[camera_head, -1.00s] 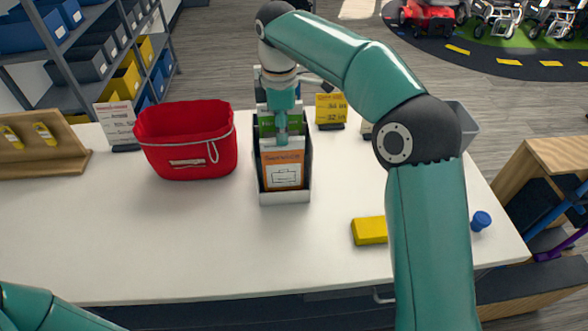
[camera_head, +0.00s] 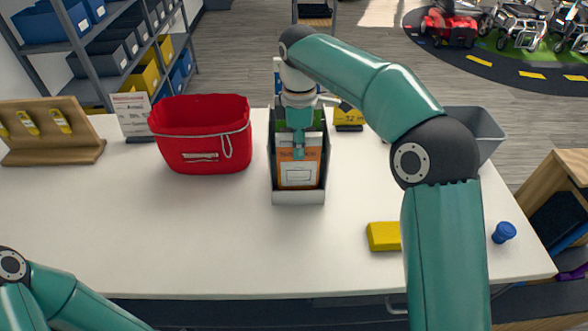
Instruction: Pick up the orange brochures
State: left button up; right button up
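The orange brochures (camera_head: 299,174) stand upright in the front of a holder (camera_head: 298,198) with dark side walls and a pale front lip, on the white table. My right gripper (camera_head: 298,152) reaches down from behind into the holder, its teal tip over the upper middle of the orange brochures. I cannot tell whether its fingers are closed on them. Green brochures stand behind the orange ones, mostly hidden by the gripper. My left arm (camera_head: 50,290) shows at the lower left corner; its gripper is out of the frame.
A red basket (camera_head: 203,145) stands left of the holder, with a white sign (camera_head: 131,112) behind it. A wooden rack (camera_head: 52,140) is at far left. A yellow block (camera_head: 383,237), a blue cap (camera_head: 503,232) and a grey bin (camera_head: 478,130) are on the right. The front middle table is clear.

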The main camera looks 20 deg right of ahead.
grip_shut()
jog(key=r, duration=0.7)
jog(key=shift+s+a+r+p, duration=0.1)
jog(key=shift+s+r+p, duration=0.1)
jog(key=shift+p, duration=0.2)
jog(key=s+a+b, duration=0.2)
jog(key=s+b, duration=0.2)
jog(key=s, duration=0.5)
jog(key=s+a+b, duration=0.3)
jog(key=s+b, duration=0.1)
jog(key=s, duration=0.6)
jog(key=shift+a+f+b, duration=0.15)
jog(key=shift+f+b, duration=0.05)
jog(key=shift+b, duration=0.15)
jog(key=shift+w, duration=0.1)
